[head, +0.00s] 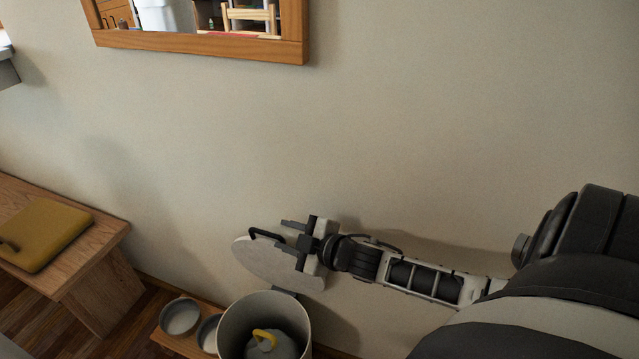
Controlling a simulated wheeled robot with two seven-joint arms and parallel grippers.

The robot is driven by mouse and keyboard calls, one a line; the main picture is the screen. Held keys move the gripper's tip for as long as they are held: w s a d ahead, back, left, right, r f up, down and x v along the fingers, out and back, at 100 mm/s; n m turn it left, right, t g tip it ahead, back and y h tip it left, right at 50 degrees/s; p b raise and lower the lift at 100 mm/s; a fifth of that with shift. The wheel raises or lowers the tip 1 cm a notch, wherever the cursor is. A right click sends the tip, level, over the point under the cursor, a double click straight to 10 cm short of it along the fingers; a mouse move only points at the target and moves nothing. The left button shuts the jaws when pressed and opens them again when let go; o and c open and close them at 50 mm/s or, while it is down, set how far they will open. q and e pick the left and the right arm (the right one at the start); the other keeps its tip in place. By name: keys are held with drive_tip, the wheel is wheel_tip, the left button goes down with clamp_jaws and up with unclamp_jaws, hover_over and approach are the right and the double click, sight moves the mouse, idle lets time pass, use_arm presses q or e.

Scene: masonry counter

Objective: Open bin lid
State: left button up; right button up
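The bin (233,322) is a pale grey cylinder at the bottom of the head view, its top uncovered. Its round, pale bin lid (262,262) stands tilted up at the back, against or close to the wall. A black bent handle (264,235) sticks out from the lid. My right gripper (282,235) is in front of the lid's upper right part, its two dark fingers spread apart. The handle reaches toward the gap between them; I cannot tell whether they touch. My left gripper is not in view.
A grey object with a yellow handle (265,335) is inside the bin. Two bowls (180,317) sit on a low wooden board left of it. A wooden bench (95,265) with a mustard-coloured flat item (45,235) stands farther left. The wall is close behind.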

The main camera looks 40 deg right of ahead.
drive_tip(key=p+v, duration=0.1)
drive_tip(key=v, duration=0.8)
drive_tip(key=shift+s, duration=0.35)
drive_tip(key=s+a+f+m+g+p, duration=0.1)
drive_tip(key=s+a+m, duration=0.2)
drive_tip(key=a, duration=0.6)
drive_tip(key=s+a+f+m+g+p, duration=0.1)
drive_tip(key=s+a+m, duration=0.3)
drive_tip(key=a, duration=0.6)
drive_tip(key=shift+s+m+g, duration=0.25)
drive_tip(key=shift+m+g, duration=0.55)
drive_tip(key=shift+m, duration=0.2)
drive_tip(key=shift+y, duration=0.3)
